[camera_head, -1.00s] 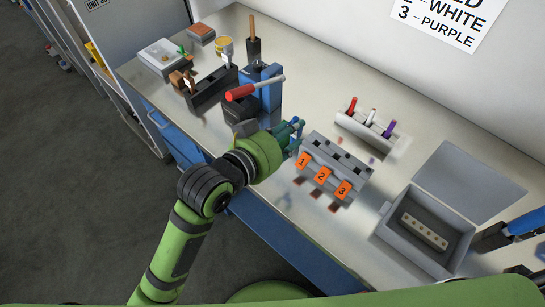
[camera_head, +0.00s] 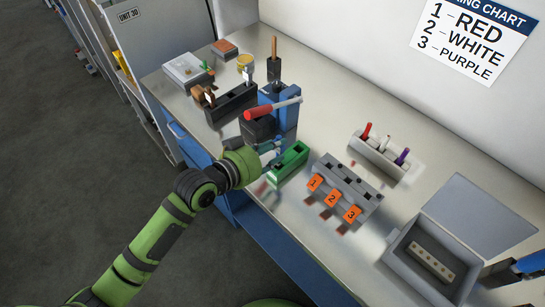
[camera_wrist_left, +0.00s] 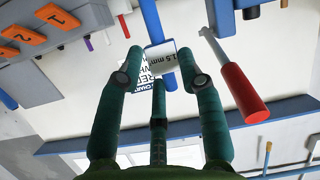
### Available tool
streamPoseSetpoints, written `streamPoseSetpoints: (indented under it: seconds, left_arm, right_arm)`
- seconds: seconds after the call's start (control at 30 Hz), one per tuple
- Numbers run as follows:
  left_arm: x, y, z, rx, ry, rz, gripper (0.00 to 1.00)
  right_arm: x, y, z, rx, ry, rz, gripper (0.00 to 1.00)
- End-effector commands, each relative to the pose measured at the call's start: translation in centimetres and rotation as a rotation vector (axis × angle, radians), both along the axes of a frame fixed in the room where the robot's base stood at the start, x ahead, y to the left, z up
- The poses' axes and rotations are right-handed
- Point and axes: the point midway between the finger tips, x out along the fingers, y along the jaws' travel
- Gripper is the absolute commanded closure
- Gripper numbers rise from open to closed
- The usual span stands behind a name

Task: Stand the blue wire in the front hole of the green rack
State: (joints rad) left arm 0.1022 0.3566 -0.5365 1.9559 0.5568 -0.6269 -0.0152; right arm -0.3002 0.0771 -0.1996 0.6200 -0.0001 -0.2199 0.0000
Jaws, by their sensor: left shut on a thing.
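The green rack (camera_head: 291,165) stands on the bench just left of the grey numbered block. Dark openings show in its top. My left gripper (camera_head: 273,153) is at the rack's left, close to its side; I cannot tell if they touch. It is shut on the blue wire (camera_wrist_left: 170,82). In the left wrist view the wire runs between the fingers (camera_wrist_left: 160,62) and carries a white tag reading 1.5 mm. In the head view the hand and the press crowd it, so its lower end cannot be made out.
A blue press (camera_head: 283,112) with a red-handled lever stands behind the hand. The grey block (camera_head: 345,183) with orange labels 1, 2, 3 is right of the rack. A pen-like trio stands in a grey holder (camera_head: 378,158). An open grey box (camera_head: 425,262) is at right.

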Motion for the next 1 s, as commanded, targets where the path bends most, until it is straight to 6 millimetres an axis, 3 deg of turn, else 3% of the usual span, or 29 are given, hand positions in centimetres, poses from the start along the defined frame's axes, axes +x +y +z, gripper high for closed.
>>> streamPoseSetpoints:
  seconds: [0.23,0.63,0.67,0.7,0.73,1.0]
  left_arm:
    - [-0.1,0.0,-3.5,0.002,0.005,0.001,1.0]
    - [-0.1,0.0,-4.2,0.002,0.002,0.0,1.0]
    - [-0.1,0.0,-4.2,0.002,0.002,0.0,0.59]
    - [-0.1,0.0,-4.1,0.002,0.002,0.0,0.43]
    - [-0.1,0.0,-4.1,0.002,0.002,0.0,0.39]
    - [-0.1,0.0,-4.1,0.002,0.002,0.0,0.39]
  right_arm:
    - [0.0,0.0,0.6,0.0,0.0,0.0,1.0]
    - [0.0,0.0,0.3,0.0,-0.001,0.001,1.0]
    - [0.0,0.0,0.3,0.0,0.0,0.001,1.0]
    - [0.0,0.0,0.4,0.0,-0.001,0.001,1.0]
    - [0.0,0.0,0.4,0.0,0.0,0.001,1.0]
    - [0.0,-0.2,0.4,-0.002,0.0,0.002,1.0]
